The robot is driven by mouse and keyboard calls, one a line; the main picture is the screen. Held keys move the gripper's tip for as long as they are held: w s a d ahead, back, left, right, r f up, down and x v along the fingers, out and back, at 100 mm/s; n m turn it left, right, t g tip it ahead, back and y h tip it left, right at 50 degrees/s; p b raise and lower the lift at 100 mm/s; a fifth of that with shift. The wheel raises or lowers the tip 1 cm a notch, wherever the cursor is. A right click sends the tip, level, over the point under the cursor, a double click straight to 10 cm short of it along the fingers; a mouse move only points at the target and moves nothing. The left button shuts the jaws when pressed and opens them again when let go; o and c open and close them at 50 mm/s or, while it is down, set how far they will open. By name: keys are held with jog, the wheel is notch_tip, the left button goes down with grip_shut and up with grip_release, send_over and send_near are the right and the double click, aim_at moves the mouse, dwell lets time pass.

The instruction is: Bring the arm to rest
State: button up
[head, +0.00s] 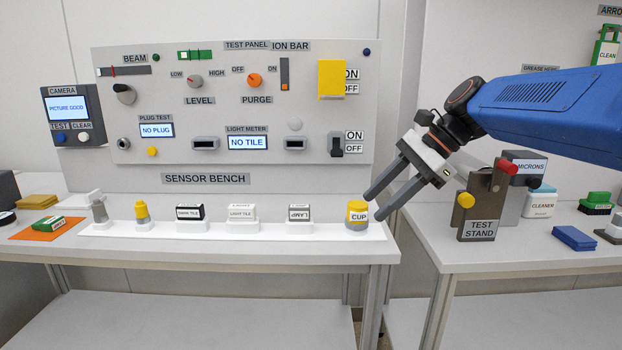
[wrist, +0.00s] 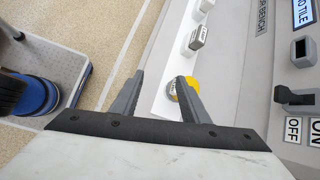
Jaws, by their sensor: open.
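My arm (head: 548,105) is blue and reaches in from the right in the head view, out over the gap between the two benches. My gripper (head: 377,205) is open and empty, its two grey fingers pointing down and left beside the sensor bench's right end. The yellow-topped cup (head: 357,214) stands upright on the white strip, just left of the fingertips. In the wrist view my gripper (wrist: 157,85) also shows open, with the cup's yellow top (wrist: 174,88) partly hidden behind one finger. I cannot tell whether that finger touches the cup.
The sensor bench panel (head: 230,180) stands behind the strip, with switches and knobs. The test stand (head: 480,215) is on the right bench, below my arm. Small labelled tiles, such as the light tile (head: 242,213), line the white strip. Open floor (wrist: 110,30) lies between benches.

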jog(key=s+d+f+n+t+h, duration=0.1)
jog(key=s+d+f+n+h, duration=0.1)
jog(key=s+d+f+n, duration=0.2)
jog(key=s+d+f+n+t+h, duration=0.1)
jog(key=s+d+f+n+h, duration=0.2)
jog(key=s+f+n, duration=0.3)
jog(key=s+d+f+n+t+h, duration=0.1)
jog(key=s+d+f+n, duration=0.3)
jog(key=s+f, duration=0.7)
jog(key=shift+s+d+f+n+h, duration=0.4)
jog(key=shift+s+d+h, duration=0.2)
jog(key=shift+d+h, duration=0.15)
jog(key=shift+r, duration=0.1)
dwell(0.6)
